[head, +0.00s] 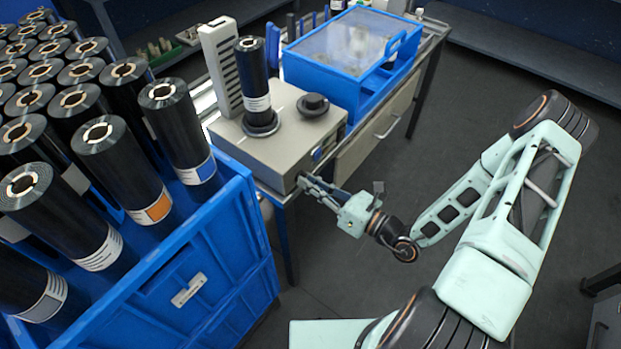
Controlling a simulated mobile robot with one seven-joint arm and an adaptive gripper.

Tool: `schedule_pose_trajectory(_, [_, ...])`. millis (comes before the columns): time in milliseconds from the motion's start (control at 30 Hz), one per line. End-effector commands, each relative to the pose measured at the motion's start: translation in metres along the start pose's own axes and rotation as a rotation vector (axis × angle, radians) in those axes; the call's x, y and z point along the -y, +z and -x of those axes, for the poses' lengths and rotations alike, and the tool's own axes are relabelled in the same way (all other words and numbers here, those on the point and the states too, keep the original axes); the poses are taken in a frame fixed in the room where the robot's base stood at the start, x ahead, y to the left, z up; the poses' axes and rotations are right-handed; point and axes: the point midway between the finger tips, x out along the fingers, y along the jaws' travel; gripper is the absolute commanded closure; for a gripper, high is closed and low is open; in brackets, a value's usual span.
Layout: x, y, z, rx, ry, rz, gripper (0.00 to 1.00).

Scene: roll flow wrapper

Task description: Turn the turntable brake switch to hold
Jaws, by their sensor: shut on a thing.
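The grey wrapper unit (285,135) stands on the bench's near end. On its top, a black film roll (251,70) stands upright on a dark round turntable (261,124), beside a black round knob-like part (313,103). My gripper (303,181) reaches in from the right to the unit's front face, low down and below a small blue panel (325,146). Its fingers are shut on the small turntable brake switch there. The fingers hide the switch, and I cannot read its setting.
A blue crate (215,255) full of upright black rolls stands close at the left. A blue bin with a clear lid (345,45) sits behind the unit. A drawer handle (391,124) juts from the bench front. The floor (455,115) right of the bench is open.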

Motion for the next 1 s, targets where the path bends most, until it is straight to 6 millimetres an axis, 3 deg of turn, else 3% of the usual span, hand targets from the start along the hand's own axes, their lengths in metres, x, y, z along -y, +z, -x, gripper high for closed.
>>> schedule_pose_trajectory(400, [-0.0002,-0.0004,0.0005,-0.002,0.0,-0.169,1.0])
schedule_pose_trajectory(900, [0.0,-0.0011,0.0006,-0.002,-0.001,-0.189,1.0])
schedule_pose_trajectory(933, [0.0,-0.0011,0.0006,-0.002,-0.001,-0.189,0.9])
schedule_pose_trajectory(1000, [0.0,-0.001,0.0005,-0.002,-0.001,-0.189,0.82])
